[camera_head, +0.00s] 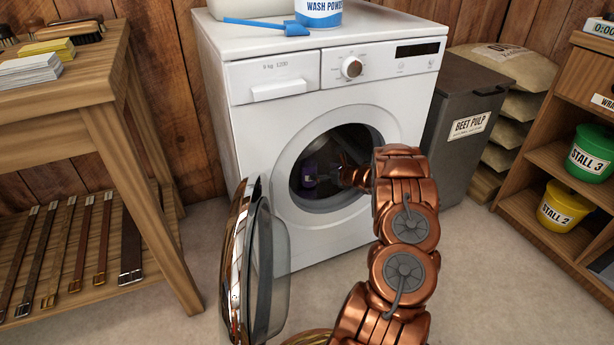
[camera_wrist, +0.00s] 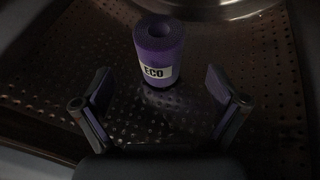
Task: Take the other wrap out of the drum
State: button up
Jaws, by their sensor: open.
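A purple rolled wrap (camera_wrist: 158,55) with a white "ECO" label stands upright on the perforated metal floor of the drum (camera_wrist: 60,50). In the head view the wrap (camera_head: 309,176) shows as a dark purple shape at the left of the drum opening. My gripper (camera_wrist: 160,103) is inside the drum, open and empty. Its two fingers are spread, left and right, with the wrap ahead of them and between their lines, apart from both. In the head view my arm enters the washing machine (camera_head: 258,120) and the gripper is partly lost in the dark drum.
The round door (camera_head: 262,270) hangs open at the lower left of the drum opening, close to my arm. A wooden bench (camera_head: 100,85) stands left; a dark beet pulp bin (camera_head: 462,125) and shelves (camera_head: 540,205) stand right. Wash powder (camera_head: 319,12) and a blue scoop (camera_head: 265,27) sit on the machine.

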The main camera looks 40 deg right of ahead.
aim_at(314, 171)
jog(key=x, duration=0.3)
jog(key=shift+w+f+b, duration=0.1)
jog(key=shift+f+b, duration=0.1)
jog(key=shift+b, duration=0.15)
jog(key=b+x, duration=0.1)
jog(key=x, duration=0.1)
jog(key=b+x, duration=0.1)
jog(key=x, duration=0.1)
jog(key=shift+f, duration=0.3)
jog(key=shift+w+f+b, duration=0.15)
jog(key=shift+w+b, duration=0.2)
jog(key=shift+w, duration=0.15)
jog(key=shift+c, duration=0.4)
jog(key=c, duration=1.2)
jog(key=shift+r, duration=0.2)
